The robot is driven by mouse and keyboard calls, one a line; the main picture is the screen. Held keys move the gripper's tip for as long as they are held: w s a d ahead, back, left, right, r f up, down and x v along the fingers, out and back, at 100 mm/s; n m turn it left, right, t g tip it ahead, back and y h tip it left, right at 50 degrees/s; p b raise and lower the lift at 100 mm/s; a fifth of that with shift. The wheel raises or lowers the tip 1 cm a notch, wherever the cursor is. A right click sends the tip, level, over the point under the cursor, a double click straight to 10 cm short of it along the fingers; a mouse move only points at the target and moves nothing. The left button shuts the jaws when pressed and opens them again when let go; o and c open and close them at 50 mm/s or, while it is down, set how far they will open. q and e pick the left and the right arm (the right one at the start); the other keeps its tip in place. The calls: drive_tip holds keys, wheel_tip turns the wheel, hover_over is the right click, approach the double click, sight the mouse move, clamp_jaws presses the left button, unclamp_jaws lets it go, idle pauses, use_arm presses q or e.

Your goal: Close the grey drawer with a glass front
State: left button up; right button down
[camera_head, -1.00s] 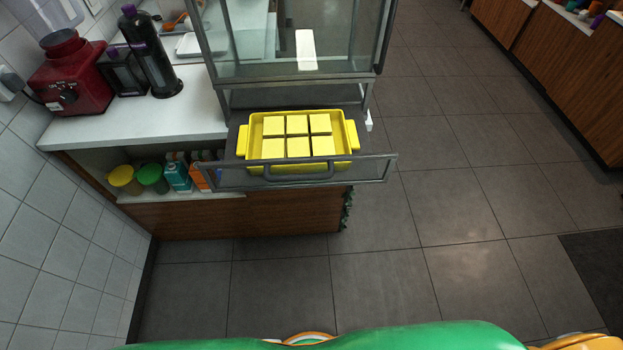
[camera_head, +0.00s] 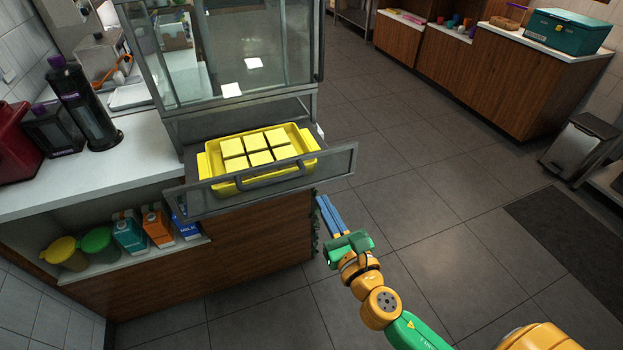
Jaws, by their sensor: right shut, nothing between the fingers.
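The grey drawer with a glass front (camera_head: 333,162) is pulled out from under the glass display case. A dark bar handle runs along the middle of its front. A yellow tray (camera_head: 311,136) with several pale yellow square blocks sits inside the drawer. My right gripper (camera_head: 325,203) is shut and empty, with its blue fingers pointing up, just below and in front of the drawer's right end in the picture; it does not appear to touch the drawer. My left gripper is out of view.
The glass display case (camera_head: 290,50) stands above the drawer on a wooden counter. Cartons and lidded jars (camera_head: 101,247) sit on the open shelf below left. Black bottles (camera_head: 82,105) stand on the white counter. Tiled floor (camera_head: 430,190) is clear to the right.

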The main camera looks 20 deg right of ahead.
sight(307, 174)
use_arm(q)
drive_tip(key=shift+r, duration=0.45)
use_arm(e)
drive_tip(key=w, duration=0.7)
drive_tip(key=shift+w, duration=0.1)
